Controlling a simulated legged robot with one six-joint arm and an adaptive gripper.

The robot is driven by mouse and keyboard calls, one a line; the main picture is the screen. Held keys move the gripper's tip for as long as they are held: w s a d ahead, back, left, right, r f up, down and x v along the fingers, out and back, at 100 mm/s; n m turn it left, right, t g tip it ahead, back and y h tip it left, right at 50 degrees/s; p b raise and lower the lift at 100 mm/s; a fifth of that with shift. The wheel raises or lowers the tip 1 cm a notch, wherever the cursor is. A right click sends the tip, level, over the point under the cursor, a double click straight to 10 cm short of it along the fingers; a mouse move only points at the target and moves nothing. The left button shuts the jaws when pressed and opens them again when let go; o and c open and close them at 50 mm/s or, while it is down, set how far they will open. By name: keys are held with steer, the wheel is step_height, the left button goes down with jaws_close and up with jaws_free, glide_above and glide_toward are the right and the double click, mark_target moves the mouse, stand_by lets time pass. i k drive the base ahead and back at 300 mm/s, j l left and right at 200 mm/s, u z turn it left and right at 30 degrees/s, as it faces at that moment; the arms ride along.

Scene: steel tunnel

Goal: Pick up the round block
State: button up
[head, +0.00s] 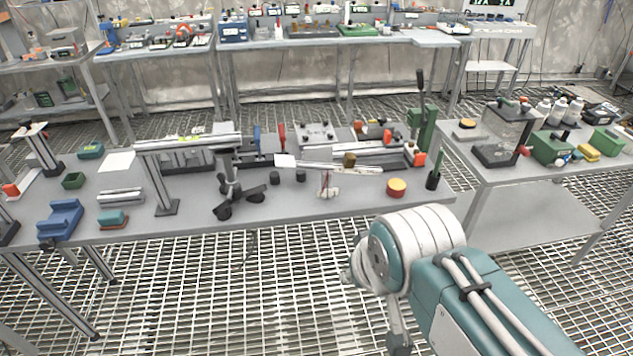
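A round block (397,187), short and cylindrical with a yellow top and a red-orange side, stands near the front right edge of the grey workbench (300,208). It is upright, with clear bench top around it. My teal and white arm is in the lower right of the head view, in front of the bench and below the block in the picture. My gripper's fingers do not show clearly; the arm's own joint covers much of its end. I see nothing touching the block.
A dark green cylinder (433,180) stands right of the block. A tool with dark feet (238,200) and a blue part (61,219) are further left. A side table (500,175) carries several items at right. Open grating lies in front.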

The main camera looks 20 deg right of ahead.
mark_target(301, 175)
steer(key=i+l+u, duration=0.15)
steer(key=i, duration=0.35)
steer(key=i+l+u, duration=0.1)
steer(key=i+l, duration=0.3)
steer(key=i+l+u, duration=0.15)
steer(key=i+l, duration=0.2)
steer(key=i, duration=0.2)
